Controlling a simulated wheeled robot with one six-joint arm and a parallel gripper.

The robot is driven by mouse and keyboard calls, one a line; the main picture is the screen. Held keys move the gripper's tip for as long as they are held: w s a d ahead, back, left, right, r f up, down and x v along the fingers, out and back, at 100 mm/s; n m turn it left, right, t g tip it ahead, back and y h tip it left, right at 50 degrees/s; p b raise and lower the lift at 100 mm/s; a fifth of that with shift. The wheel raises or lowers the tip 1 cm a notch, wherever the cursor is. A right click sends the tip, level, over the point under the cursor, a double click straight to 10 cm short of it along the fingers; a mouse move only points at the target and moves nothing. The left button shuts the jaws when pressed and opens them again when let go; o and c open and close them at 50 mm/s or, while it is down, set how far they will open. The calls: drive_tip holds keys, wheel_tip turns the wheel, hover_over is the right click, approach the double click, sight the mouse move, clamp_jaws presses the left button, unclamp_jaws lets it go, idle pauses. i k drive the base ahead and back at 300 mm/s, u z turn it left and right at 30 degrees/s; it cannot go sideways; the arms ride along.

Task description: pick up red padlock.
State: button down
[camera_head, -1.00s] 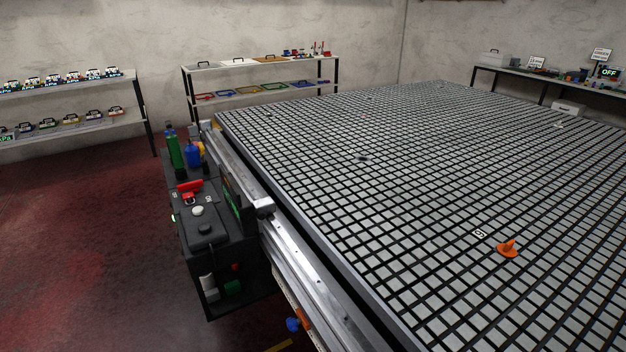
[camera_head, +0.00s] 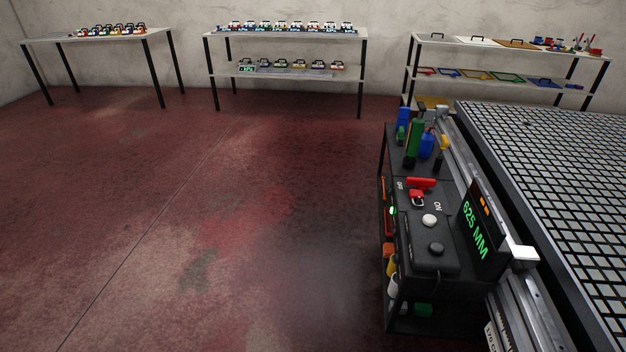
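The red padlock (camera_head: 417,198) rests on the black control cart (camera_head: 408,255), with its pale shackle toward the front. It lies just in front of a red handle or lever (camera_head: 420,183), and I cannot tell whether the two touch. OFF and ON labels are beside it. My gripper is not in view.
A digital display (camera_head: 475,229) stands on the cart's right. Green and blue bottles (camera_head: 414,140) stand at its back. The vacuum grid table (camera_head: 560,170) is at the right. Shelves (camera_head: 285,72) line the wall. The red floor left of the cart is clear.

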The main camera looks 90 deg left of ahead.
sight(413, 194)
drive_tip(key=u, duration=2.7)
drive_tip(key=k, duration=0.9)
drive_tip(key=z, duration=0.2)
drive_tip(key=i, duration=2.35)
drive_tip(key=z, duration=0.25)
